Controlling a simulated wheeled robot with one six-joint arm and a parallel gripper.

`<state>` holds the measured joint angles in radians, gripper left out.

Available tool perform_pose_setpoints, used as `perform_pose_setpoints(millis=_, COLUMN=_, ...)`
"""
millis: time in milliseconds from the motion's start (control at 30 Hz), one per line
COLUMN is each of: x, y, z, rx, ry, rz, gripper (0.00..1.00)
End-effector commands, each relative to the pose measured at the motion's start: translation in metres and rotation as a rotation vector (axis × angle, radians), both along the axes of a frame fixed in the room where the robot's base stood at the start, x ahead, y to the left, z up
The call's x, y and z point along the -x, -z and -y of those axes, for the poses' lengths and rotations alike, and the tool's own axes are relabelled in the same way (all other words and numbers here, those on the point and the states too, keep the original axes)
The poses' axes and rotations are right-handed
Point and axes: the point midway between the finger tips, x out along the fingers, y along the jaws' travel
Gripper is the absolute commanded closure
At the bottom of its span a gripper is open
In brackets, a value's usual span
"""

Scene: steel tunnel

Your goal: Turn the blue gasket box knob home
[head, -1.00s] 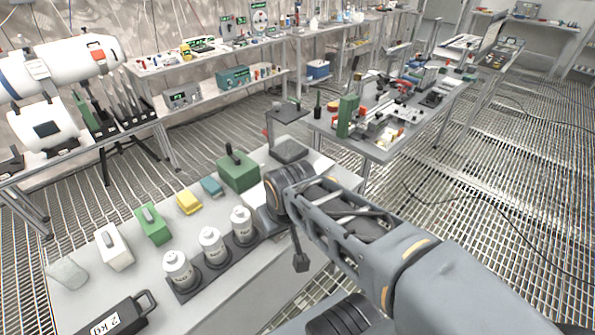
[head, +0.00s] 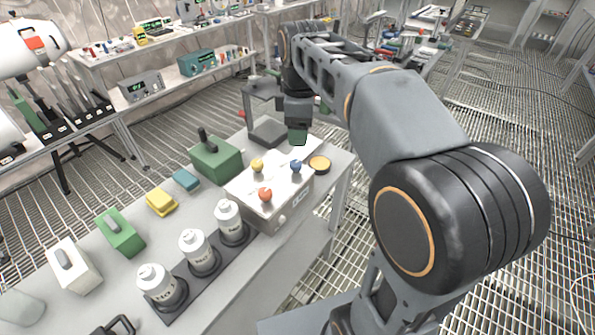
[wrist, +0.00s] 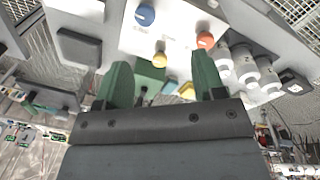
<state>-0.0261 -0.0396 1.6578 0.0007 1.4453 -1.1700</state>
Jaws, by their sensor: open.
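The gasket box (head: 283,224) is a grey-white box on the bench, with a blue knob (head: 295,166), a yellow knob (head: 257,166) and a red-orange knob (head: 265,195) on top. My gripper (head: 298,139) is just behind and above the blue knob in the head view, apart from it. In the wrist view my gripper (wrist: 162,75) shows two green fingers spread wide with nothing between them. There the blue knob (wrist: 145,15) is at the top, beyond the fingertips. The yellow knob (wrist: 159,59) shows between the fingers and the orange knob (wrist: 206,40) by the right one.
Several white bottles (head: 228,222) stand in a dark rack left of the box. A green box (head: 216,158) and a dark stand (head: 265,131) are behind it. A round yellow-topped disc (head: 319,164) lies to its right. A grated floor surrounds the bench.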

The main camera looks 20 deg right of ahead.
Motion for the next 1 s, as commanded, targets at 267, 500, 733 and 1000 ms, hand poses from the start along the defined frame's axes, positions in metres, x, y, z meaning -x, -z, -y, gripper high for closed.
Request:
perform_pose_setpoints(millis=267, x=-0.036, y=0.004, z=0.002, rx=0.018, ry=-0.359, rz=-0.069, gripper=0.37)
perform_pose_setpoints(millis=500, x=-0.039, y=0.029, z=0.002, rx=0.018, ry=-0.415, rz=-0.081, gripper=0.37)
perform_pose_setpoints(millis=733, x=-0.039, y=0.075, z=0.002, rx=0.018, ry=-0.414, rz=-0.081, gripper=0.37)
perform_pose_setpoints(millis=1000, x=-0.039, y=0.117, z=0.001, rx=0.018, ry=-0.414, rz=-0.078, gripper=0.37)
